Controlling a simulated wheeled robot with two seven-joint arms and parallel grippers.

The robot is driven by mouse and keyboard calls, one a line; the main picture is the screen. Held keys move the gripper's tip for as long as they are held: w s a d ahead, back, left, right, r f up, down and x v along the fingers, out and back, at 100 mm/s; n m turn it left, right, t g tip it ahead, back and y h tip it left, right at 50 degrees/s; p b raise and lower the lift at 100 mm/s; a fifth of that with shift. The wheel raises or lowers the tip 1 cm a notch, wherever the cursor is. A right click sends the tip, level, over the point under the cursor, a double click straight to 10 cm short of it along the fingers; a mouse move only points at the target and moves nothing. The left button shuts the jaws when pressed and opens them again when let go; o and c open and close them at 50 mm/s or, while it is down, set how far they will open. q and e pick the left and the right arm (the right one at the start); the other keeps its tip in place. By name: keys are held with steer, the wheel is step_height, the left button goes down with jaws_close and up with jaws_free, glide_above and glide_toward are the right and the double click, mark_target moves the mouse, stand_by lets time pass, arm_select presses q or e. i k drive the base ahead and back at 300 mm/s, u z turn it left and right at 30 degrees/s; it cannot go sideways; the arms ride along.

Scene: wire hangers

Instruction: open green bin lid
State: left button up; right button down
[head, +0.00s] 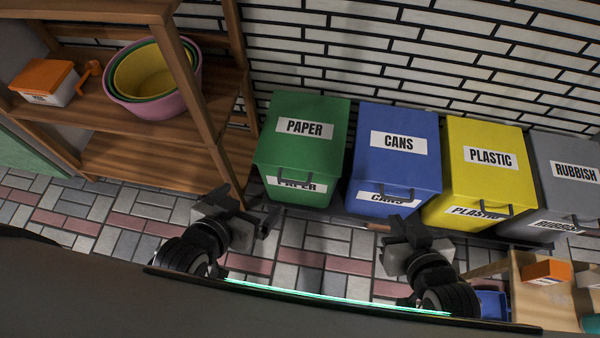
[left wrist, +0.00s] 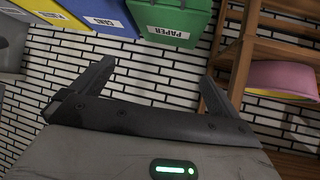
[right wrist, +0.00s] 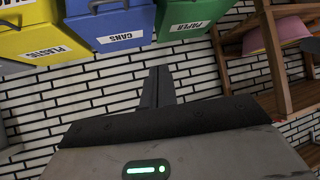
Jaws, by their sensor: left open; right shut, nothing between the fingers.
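The green bin (head: 303,187) stands against the brick wall, first in a row of bins, with a "PAPER" label. Its lid (head: 300,150) is down and carries a "PAPER" label; a second label on the front is partly covered. My left gripper (head: 255,215) is open and empty, in front of the green bin and a little to its left, apart from it. In the left wrist view the green bin (left wrist: 170,20) is beyond the fingers. My right gripper (head: 388,225) is shut and empty in front of the blue bin. The right wrist view shows the green bin (right wrist: 190,14) at the top.
A blue "CANS" bin (head: 396,150), a yellow "PLASTIC" bin (head: 480,135) and a grey "RUBBISH" bin (head: 570,155) stand to the right. A wooden shelf (head: 140,155) with pink tub (head: 165,103) stands close on the left. A small table (head: 530,300) is at lower right. Tiled floor lies between.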

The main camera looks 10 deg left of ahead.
mark_target(306, 132)
steer(key=u, duration=0.25)
steer(key=k, duration=1.2)
steer(key=u, duration=0.75)
